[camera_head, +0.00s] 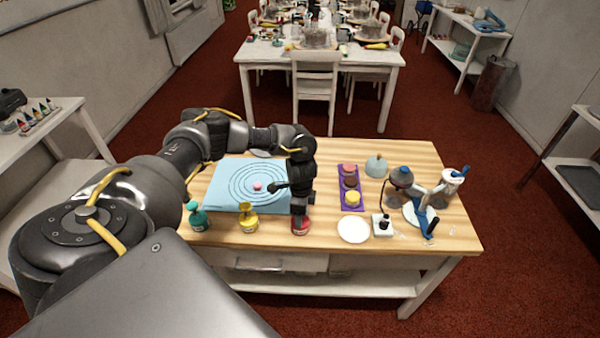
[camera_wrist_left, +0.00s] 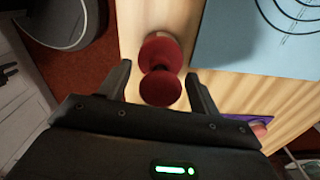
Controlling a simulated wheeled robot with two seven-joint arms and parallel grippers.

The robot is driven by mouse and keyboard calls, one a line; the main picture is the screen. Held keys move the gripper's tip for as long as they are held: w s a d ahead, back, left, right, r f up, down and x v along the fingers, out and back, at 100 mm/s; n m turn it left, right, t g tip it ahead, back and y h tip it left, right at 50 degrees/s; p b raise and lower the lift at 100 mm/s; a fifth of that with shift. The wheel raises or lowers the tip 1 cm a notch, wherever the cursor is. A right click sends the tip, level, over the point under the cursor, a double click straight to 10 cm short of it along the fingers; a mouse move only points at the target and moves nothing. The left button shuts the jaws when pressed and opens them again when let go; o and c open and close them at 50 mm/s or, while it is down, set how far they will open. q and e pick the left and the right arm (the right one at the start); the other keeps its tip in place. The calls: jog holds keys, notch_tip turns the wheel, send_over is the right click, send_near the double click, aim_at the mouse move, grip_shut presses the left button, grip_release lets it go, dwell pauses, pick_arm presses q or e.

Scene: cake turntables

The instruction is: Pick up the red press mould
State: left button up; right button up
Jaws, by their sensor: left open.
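The red press mould (camera_head: 301,226) stands at the front edge of the wooden table, right of the yellow and teal moulds. My left gripper (camera_head: 299,212) is directly above it and hides its upper part in the head view. In the left wrist view, the red press mould (camera_wrist_left: 161,72) shows its round knob and wider body between the two open fingers of my left gripper (camera_wrist_left: 160,85). I cannot tell whether the fingers touch it. My right gripper is not in view.
A yellow press mould (camera_head: 248,220) and a teal one (camera_head: 198,217) stand to the left. A blue mat (camera_head: 225,180) with circles lies behind. A purple tray (camera_head: 349,201) with small cakes, a white plate (camera_head: 353,230) and a blue-and-white stand (camera_head: 420,213) are to the right.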

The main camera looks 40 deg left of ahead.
pick_arm(q)
grip_shut()
dwell(0.4)
